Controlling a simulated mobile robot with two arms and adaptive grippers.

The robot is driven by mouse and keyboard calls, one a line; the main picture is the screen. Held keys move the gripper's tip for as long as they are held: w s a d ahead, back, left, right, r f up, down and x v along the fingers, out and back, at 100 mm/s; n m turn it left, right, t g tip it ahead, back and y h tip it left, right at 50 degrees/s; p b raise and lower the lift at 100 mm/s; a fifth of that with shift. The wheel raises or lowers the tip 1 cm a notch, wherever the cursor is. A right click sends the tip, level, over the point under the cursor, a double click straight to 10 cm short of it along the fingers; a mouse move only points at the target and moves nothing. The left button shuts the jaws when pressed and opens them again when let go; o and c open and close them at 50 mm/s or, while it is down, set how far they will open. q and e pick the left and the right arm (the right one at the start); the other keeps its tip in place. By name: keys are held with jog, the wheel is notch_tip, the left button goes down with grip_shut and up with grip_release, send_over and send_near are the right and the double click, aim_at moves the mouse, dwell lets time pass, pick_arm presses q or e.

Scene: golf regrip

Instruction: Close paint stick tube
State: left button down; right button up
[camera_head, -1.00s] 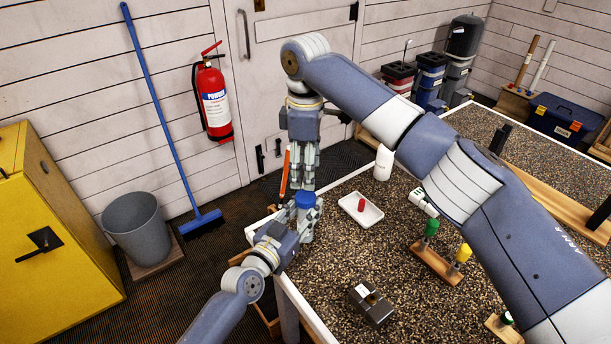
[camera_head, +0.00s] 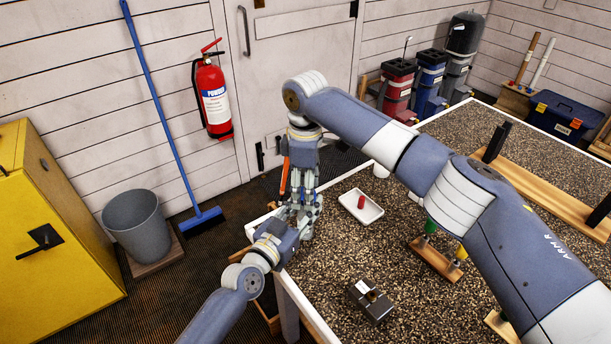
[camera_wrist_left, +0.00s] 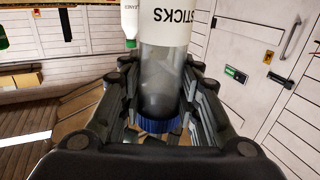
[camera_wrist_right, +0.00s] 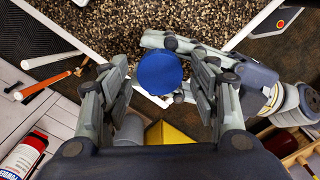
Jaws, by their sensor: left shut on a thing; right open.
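The paint stick tube has a white label reading "STICKS" and a clear grey section in the left wrist view (camera_wrist_left: 158,75). A blue cap (camera_wrist_left: 157,125) sits at one end. In the right wrist view, the blue cap (camera_wrist_right: 160,73) lies between the open fingers of the right gripper (camera_wrist_right: 160,85). I cannot tell whether they touch it, or whether the cap is fully seated.
A white tray (camera_head: 372,217) with a red stick (camera_head: 361,202) lies to the right on the speckled table (camera_head: 330,265). A dark block (camera_head: 370,300) and a wooden rack (camera_head: 437,262) with green and yellow pieces stand nearer. A grey bin (camera_head: 137,225) stands on the floor.

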jog(key=shift+f, duration=0.25)
jog(key=c, duration=1.1)
jog(key=o, duration=1.1)
jog(key=shift+r, duration=0.15)
jog(key=shift+r, duration=2.15)
jog(key=o, duration=0.6)
